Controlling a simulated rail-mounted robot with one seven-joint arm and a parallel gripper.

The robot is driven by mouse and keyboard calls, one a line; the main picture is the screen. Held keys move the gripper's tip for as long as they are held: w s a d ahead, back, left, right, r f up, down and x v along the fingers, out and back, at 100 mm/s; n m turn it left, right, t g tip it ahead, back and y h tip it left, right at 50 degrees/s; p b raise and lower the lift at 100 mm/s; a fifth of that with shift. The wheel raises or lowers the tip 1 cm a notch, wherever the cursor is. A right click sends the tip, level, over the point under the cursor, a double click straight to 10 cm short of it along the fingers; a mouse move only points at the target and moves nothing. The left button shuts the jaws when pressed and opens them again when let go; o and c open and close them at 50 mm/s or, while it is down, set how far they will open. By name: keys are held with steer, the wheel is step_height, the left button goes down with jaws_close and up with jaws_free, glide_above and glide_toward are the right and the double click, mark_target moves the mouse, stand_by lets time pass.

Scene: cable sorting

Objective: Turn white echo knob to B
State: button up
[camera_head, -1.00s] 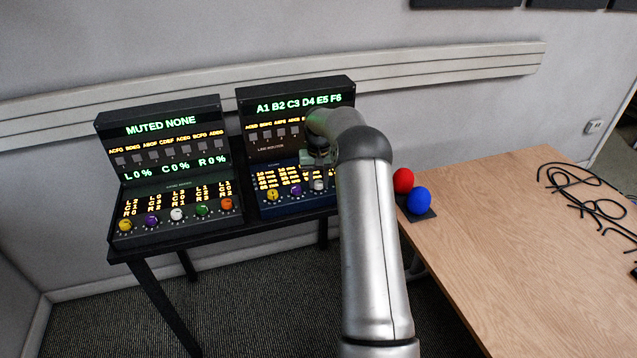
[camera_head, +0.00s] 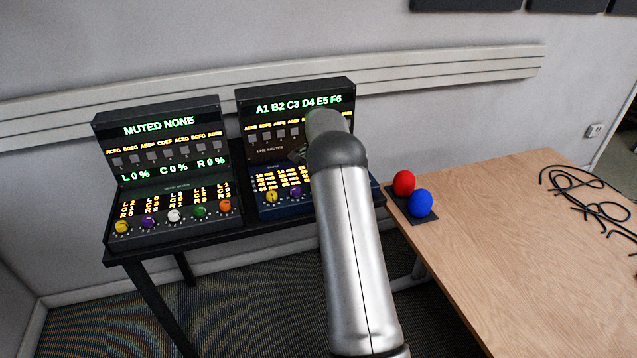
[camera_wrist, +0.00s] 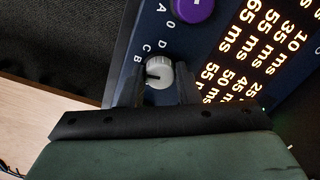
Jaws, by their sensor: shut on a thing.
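The white echo knob (camera_wrist: 159,71) shows in the wrist view, between the two dark fingers of my gripper (camera_wrist: 160,80). My gripper is shut on it, with one finger on each side. A dark mark shows on the knob's left part. Letters including B, C and D are printed on the blue panel (camera_wrist: 128,62) beside the knob; which letter the mark points at I cannot tell. In the head view my arm hides the white echo knob and most of my gripper. The blue echo unit (camera_head: 262,208) stands there with its yellow knob (camera_head: 271,197) and purple knob (camera_head: 296,192) in view.
A second console (camera_head: 108,240) with several coloured knobs, one of them white (camera_head: 174,215), stands to the left on the same black table. A red ball (camera_head: 403,183) and a blue ball (camera_head: 420,203) are on the right. Black cables (camera_head: 590,205) lie on the wooden table (camera_head: 500,240).

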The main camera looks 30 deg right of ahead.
steer(key=shift+m, duration=0.8)
steer(key=o, duration=1)
steer(key=shift+c, duration=0.2)
step_height(320, 180, up, 18)
steer(key=shift+f, duration=0.2)
